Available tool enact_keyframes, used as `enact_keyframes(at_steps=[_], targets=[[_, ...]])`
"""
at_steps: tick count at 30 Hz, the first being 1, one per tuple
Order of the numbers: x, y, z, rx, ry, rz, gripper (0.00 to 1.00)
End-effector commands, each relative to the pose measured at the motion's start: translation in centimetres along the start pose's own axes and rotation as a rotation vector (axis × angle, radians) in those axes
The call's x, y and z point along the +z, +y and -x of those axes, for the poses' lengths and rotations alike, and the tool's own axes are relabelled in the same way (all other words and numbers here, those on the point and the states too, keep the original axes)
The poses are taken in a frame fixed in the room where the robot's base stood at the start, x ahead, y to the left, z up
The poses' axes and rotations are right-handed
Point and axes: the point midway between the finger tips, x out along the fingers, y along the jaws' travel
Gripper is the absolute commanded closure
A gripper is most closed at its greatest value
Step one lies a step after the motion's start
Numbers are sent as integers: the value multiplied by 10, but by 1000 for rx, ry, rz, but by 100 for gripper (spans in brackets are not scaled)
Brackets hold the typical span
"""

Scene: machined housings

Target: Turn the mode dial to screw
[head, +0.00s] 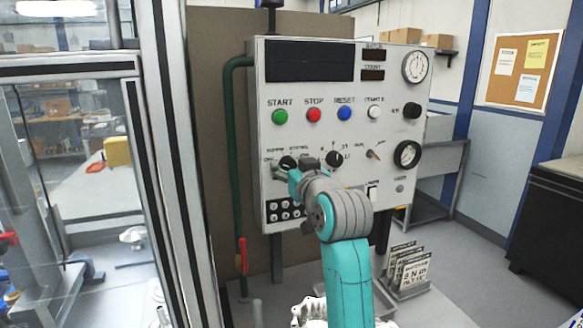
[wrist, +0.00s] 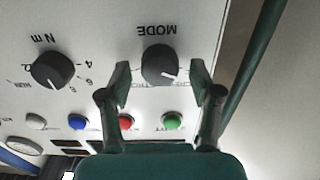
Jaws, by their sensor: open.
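The mode dial is a black round knob on the grey control panel. In the wrist view, which shows the panel upside down, the mode dial (wrist: 159,62) sits under the word MODE. Its white pointer mark faces the picture's bottom, slightly right. My gripper (wrist: 161,76) is open, one fingertip on each side of the dial, with a small gap showing on both sides. Labels around the dial are partly hidden by the fingers and too blurred to read surely. In the head view my gripper (head: 284,170) is at the panel's lower left, partly covering the mode dial (head: 288,162).
The Nm dial (wrist: 53,70) is beside the mode dial. Green (head: 279,117), red (head: 314,115) and blue (head: 344,113) buttons sit above in the head view. A green pipe (head: 234,160) runs along the panel's left edge. Several small sockets (head: 285,211) lie below.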

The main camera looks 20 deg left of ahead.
Motion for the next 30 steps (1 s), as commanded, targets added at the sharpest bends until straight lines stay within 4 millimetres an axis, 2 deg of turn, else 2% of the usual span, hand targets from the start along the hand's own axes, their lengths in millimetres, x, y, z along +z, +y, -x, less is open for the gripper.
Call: enact_keyframes(at_steps=[4, 11, 20, 30], targets=[[0, 0, 0, 0, 0, 0, 36], [0, 0, 0, 0, 0, 0, 94], [0, 0, 0, 0, 0, -22, 95], [0, 1, 0, 0, -1, -215, 95]])
